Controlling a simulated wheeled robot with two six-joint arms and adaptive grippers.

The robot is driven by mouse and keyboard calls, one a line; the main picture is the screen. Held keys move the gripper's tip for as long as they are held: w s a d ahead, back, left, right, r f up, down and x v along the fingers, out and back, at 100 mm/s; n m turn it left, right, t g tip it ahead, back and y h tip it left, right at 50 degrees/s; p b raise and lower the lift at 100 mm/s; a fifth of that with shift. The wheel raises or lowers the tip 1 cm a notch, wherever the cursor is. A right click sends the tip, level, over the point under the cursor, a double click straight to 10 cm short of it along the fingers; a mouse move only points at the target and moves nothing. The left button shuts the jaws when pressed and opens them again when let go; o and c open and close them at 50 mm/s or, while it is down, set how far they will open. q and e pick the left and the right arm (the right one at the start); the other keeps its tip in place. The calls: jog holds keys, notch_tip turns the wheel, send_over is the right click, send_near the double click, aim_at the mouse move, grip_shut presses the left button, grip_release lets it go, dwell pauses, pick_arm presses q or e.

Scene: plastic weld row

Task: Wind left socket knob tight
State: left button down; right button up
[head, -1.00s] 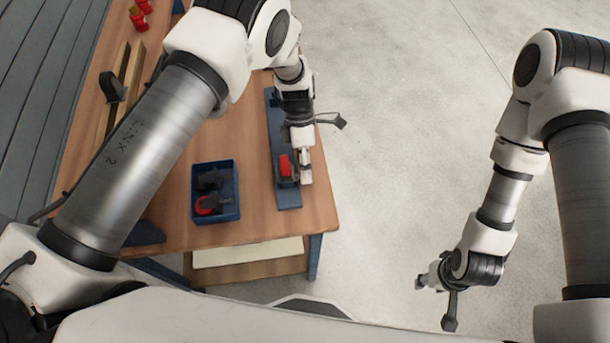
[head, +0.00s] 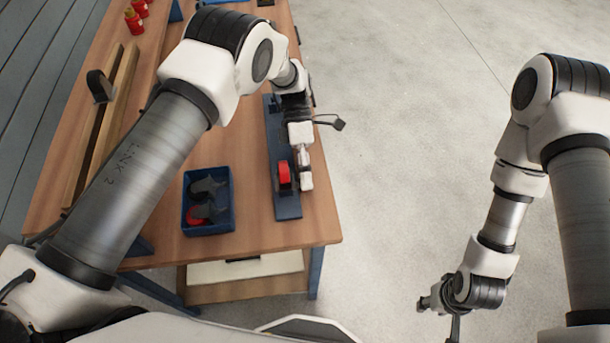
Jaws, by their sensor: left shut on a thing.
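A red knob (head: 284,174) sits at the near end of a long blue rail (head: 288,208) near the table's right edge. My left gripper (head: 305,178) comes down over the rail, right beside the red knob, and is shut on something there. The red part shows just left of the fingers; the contact itself is small and partly hidden by the gripper. My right gripper (head: 438,302) hangs over the floor to the right, away from the table. Its fingers are too small and turned to tell open from shut.
A blue bin (head: 208,228) with dark and red parts stands left of the rail. A wooden rail (head: 112,120) with a dark block lies further left. Red bottles (head: 134,18) stand at the far left. Bare floor lies right of the table.

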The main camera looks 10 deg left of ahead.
pick_arm(q)
jog(key=c, duration=0.9)
grip_release()
jog(key=shift+o, duration=0.2)
jog(key=v, duration=0.8)
